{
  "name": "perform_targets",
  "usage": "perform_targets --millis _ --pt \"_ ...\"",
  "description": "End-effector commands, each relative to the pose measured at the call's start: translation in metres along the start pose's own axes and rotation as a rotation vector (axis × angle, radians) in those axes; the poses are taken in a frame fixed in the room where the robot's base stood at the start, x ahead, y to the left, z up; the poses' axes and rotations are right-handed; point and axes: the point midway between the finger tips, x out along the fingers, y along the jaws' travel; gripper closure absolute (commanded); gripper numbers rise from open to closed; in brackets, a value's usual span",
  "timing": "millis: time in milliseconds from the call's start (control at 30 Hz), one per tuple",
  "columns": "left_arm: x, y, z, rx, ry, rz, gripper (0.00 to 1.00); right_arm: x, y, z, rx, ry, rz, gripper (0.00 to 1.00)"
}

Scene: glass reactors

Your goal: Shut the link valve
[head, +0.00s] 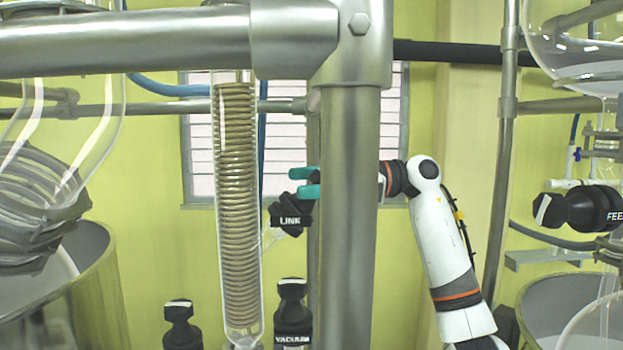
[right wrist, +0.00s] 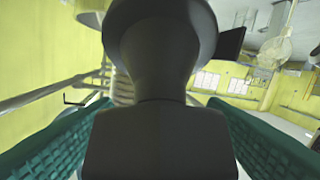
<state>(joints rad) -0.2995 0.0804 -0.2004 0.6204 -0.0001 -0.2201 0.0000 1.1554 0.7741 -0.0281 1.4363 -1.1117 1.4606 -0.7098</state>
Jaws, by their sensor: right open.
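The link valve (head: 290,212) has a black handle with a "LINK" label and sits left of the thick steel post in the head view. My right gripper (head: 306,182) reaches from behind the post, its teal fingertips at the valve's upper right part; the post hides the rest of it. In the right wrist view a large black valve handle (right wrist: 160,130) fills the middle, between the teal fingers of my right gripper (right wrist: 160,150). The fingers are apart, one on each side of the handle; I cannot tell whether they touch it. My left gripper is not in view.
A steel post (head: 347,220) stands right in front of my right wrist. A glass column with a coil (head: 237,190) stands left of the link valve. The vacuum valve (head: 292,315) is below, and the feed valve (head: 582,207) is at the far right.

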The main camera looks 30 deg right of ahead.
Motion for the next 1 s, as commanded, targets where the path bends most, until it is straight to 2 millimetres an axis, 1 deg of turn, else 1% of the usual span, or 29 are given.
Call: perform_targets --millis 200,367,400,467,500,767,1000 --pt "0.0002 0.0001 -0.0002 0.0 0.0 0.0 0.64 0.0002 0.0001 0.0004 0.001 0.0 0.0 0.33" --pt "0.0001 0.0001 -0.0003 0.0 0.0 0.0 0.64 0.0 0.0002 0.0003 0.001 0.0 0.0 0.59" --pt "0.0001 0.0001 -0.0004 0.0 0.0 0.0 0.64 0.0 0.0002 0.0002 0.001 0.0 0.001 0.66" --pt "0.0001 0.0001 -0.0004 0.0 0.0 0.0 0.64 -0.0001 0.0002 0.0002 0.0 0.0 0.001 0.76" --pt "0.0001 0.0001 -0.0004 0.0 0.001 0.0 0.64 -0.0001 0.0002 0.0002 0.0 0.0 0.001 0.78" --pt "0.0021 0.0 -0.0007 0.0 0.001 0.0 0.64 -0.0008 0.0007 0.0007 0.023 -0.001 0.026 0.78" --pt "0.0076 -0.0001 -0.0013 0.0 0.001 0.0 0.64 -0.0012 0.0022 0.0016 0.11 -0.003 0.12 0.78"
